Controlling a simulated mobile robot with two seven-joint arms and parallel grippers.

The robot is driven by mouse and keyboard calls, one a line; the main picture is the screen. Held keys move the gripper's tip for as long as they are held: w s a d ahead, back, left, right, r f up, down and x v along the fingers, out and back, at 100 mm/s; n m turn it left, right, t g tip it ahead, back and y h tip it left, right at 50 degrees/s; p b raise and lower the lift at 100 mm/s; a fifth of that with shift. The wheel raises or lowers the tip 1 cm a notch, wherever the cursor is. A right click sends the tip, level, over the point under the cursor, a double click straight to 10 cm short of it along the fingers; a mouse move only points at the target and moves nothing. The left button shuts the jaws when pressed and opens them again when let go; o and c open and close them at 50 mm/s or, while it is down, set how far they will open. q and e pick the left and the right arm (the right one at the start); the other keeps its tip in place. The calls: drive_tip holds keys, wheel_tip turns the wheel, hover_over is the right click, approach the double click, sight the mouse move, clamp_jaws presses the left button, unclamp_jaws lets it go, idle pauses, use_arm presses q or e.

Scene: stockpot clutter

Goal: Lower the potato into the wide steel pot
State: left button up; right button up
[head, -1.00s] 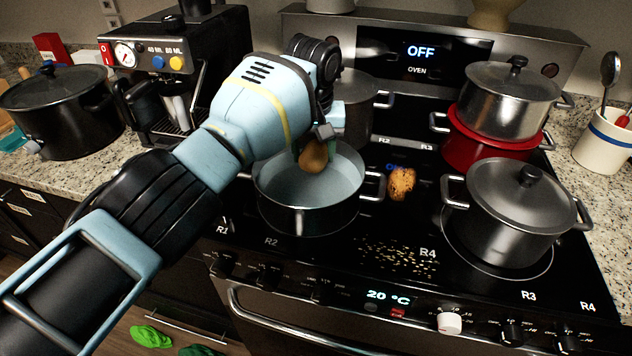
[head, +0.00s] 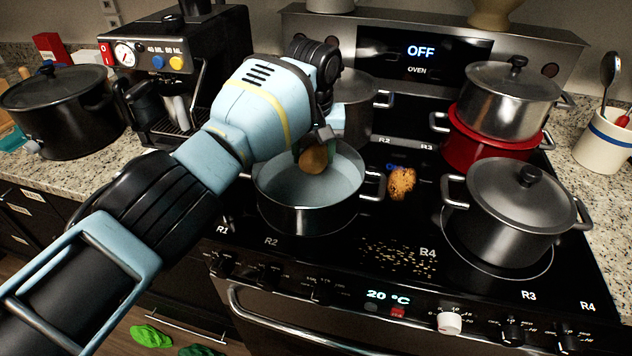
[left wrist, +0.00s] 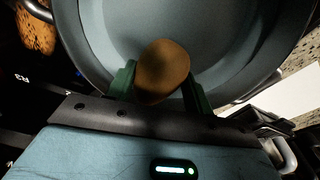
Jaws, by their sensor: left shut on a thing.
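The potato (head: 313,158) is brown and rounded. My left gripper (head: 315,145) is shut on it and holds it over the back part of the wide steel pot (head: 312,216). The pot is open, with a pale blue-grey inside, and sits on the front left burner. In the left wrist view the potato (left wrist: 162,70) is between the green fingertips (left wrist: 160,84), with the pot's inside (left wrist: 215,40) behind it. The potato's exact height against the rim is hard to tell. My right gripper is not in view.
A browned, speckled lump (head: 401,183) lies on the cooktop right of the pot, near scattered crumbs (head: 398,258). A lidded grey pot (head: 515,210) stands front right. A steel pot (head: 508,100) is stacked on a red pot (head: 485,148) behind. Another pot (head: 357,110) stands behind my gripper.

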sight(314, 181)
use_arm(q)
drive_tip(key=shift+f, duration=2.25)
idle(1.4)
drive_tip(key=o, duration=1.1)
drive_tip(key=shift+o, duration=0.2)
drive_tip(key=r, duration=0.5)
drive_tip(key=s+r+p, duration=0.1)
drive_tip(key=r, duration=0.1)
drive_tip(key=shift+r, duration=0.35)
